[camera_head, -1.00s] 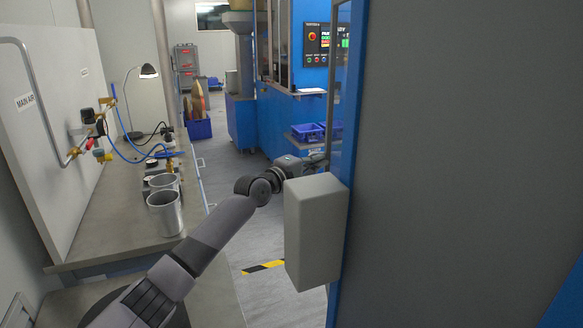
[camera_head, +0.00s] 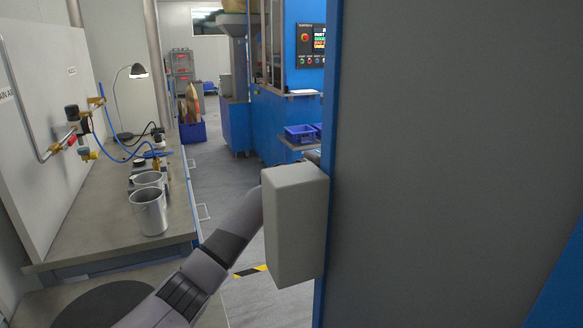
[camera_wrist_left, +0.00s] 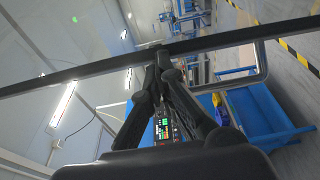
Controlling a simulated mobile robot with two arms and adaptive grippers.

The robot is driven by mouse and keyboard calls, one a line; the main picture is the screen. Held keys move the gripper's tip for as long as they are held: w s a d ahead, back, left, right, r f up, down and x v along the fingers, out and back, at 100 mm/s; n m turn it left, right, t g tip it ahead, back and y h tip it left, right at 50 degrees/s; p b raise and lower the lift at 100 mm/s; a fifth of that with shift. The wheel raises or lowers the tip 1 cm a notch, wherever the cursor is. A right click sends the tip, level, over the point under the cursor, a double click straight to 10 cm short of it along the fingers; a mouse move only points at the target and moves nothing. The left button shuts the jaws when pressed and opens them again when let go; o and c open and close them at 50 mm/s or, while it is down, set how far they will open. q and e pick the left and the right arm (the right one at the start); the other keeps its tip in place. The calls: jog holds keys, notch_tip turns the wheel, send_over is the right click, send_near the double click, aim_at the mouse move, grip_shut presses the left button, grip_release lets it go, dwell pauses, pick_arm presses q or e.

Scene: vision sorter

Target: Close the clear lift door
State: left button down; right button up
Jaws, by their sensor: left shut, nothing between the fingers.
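In the left wrist view a dark bar (camera_wrist_left: 90,73) crosses the picture at a slant. It looks like the frame edge of the clear lift door, with a see-through pane (camera_wrist_left: 60,30) beside it. My left gripper (camera_wrist_left: 162,62) is shut and empty, its fingertips at the bar. I cannot tell whether they touch it. In the head view my left arm reaches behind a grey box, which hides the gripper. The door cannot be made out there. My right gripper is in neither view.
The grey box (camera_head: 295,225) on the blue-edged cabinet (camera_head: 440,150) stands close to my left arm. A bench with metal cups (camera_head: 149,211) and a lamp (camera_head: 138,72) is at left. Blue bins (camera_head: 299,134) and a control panel (camera_head: 310,45) are beyond. The aisle floor is clear.

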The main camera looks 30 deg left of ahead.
pick_arm(q)
jog(key=shift+w+d+m+h+b, duration=0.1)
jog(key=shift+d+m+h+b, duration=0.25)
jog(key=shift+d, duration=0.3)
